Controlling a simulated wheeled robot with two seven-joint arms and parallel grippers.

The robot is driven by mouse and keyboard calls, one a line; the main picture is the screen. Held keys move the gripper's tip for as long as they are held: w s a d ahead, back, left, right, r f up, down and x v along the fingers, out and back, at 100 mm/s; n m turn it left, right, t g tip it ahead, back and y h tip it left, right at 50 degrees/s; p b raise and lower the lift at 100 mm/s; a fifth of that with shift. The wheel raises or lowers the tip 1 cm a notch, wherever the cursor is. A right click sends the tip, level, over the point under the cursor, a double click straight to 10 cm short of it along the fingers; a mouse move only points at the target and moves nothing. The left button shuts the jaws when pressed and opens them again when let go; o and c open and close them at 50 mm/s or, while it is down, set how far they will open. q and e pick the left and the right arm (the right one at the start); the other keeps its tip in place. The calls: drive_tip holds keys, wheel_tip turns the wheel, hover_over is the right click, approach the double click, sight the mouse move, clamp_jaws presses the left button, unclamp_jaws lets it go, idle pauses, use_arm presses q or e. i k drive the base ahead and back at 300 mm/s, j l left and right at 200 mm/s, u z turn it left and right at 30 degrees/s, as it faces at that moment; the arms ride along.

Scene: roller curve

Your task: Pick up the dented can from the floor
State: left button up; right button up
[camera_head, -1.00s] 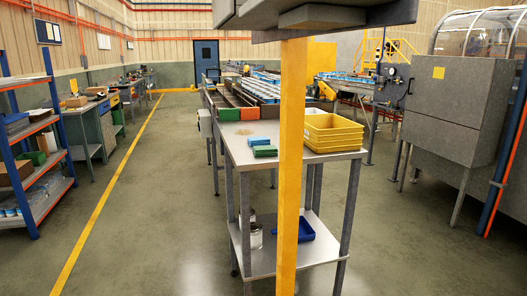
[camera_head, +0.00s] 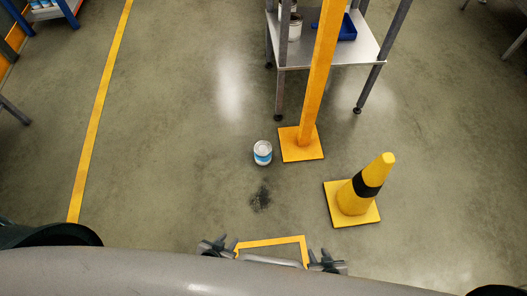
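A small white can with a blue band (camera_head: 262,154) stands upright on the floor, just left of the yellow post's base plate. No dent can be made out at this size. My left gripper (camera_head: 218,246) and my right gripper (camera_head: 326,262) are low in the picture, close above the front edge of my body. Both are apart from the can, which is further ahead and between them sideways. Their fingers are small and dark, so I cannot tell whether they are open or shut.
A yellow post (camera_head: 311,134) stands right of the can. A yellow cone with a black band (camera_head: 360,188) stands further right. A metal table's lower shelf (camera_head: 340,54) is behind. A dark stain (camera_head: 261,198) marks the floor before the can. Floor to the left is clear.

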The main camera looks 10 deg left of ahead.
sight(262, 150)
drive_tip(key=j+z, duration=0.25)
drive_tip(key=z, duration=0.2)
drive_tip(key=j+z, duration=0.3)
drive_tip(key=z, duration=0.15)
drive_tip(key=j+z, duration=0.1)
drive_tip(key=j, duration=0.55)
drive_tip(key=k+j+z, duration=0.1)
drive_tip(key=j, duration=0.55)
drive_tip(key=k+j+z, duration=0.15)
drive_tip(key=j, duration=0.5)
drive_tip(key=i, duration=0.05)
